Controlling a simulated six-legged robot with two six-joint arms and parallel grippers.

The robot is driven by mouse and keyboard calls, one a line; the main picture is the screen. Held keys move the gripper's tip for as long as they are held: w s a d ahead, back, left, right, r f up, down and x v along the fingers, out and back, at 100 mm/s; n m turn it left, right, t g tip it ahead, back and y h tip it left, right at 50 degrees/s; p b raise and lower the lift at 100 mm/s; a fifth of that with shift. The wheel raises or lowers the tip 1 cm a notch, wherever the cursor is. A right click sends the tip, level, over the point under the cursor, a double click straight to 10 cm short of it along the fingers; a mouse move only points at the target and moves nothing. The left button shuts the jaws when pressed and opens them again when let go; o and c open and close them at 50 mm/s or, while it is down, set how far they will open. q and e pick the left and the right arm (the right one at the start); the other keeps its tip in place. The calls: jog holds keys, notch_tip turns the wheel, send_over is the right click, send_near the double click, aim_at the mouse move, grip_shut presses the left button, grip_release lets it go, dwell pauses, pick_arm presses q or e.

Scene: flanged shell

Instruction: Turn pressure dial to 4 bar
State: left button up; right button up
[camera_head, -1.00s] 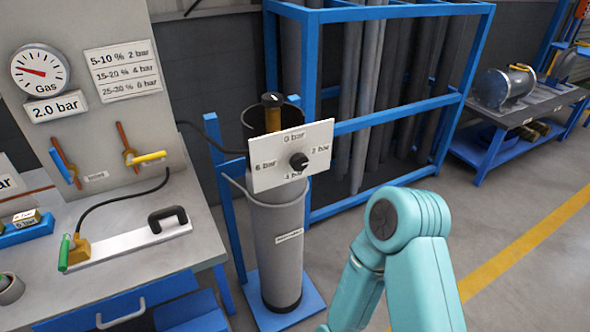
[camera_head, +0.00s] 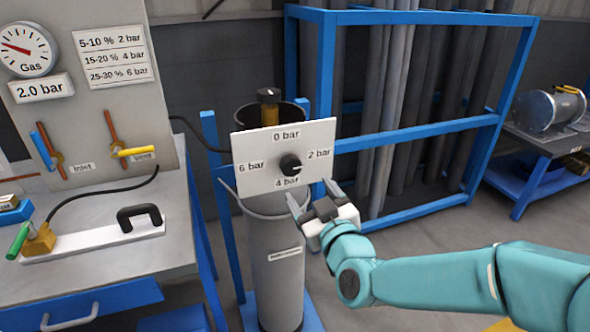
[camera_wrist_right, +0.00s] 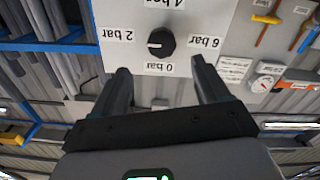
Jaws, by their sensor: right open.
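The pressure dial is a black round knob (camera_head: 290,165) on a white panel (camera_head: 255,180) marked 0, 2, 4 and 6 bar. Its small white mark points towards "2 bar". My right gripper (camera_head: 311,194) is open and empty, just below and right of the knob, its fingers towards the panel. In the right wrist view the panel appears upside down, with the knob (camera_wrist_right: 160,43) just beyond and between the open fingertips (camera_wrist_right: 160,68), apart from them. The display (camera_head: 40,88) reads 2.0 bar below the gas gauge (camera_head: 27,50). My left gripper is out of view.
The panel is mounted before a grey cylinder (camera_head: 277,265) in a blue stand. A workbench (camera_head: 110,255) with a hose and a black-handled plate is at left. Open floor lies right of the stand.

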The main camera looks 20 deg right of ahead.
aim_at(293, 169)
jog(key=w, duration=0.8)
jog(key=shift+w+a+p, duration=0.3)
jog(key=shift+a+p, duration=0.05)
jog(key=shift+p, duration=0.05)
jog(key=shift+w, duration=0.55)
jog(key=c, duration=1)
jog(key=shift+c, duration=0.2)
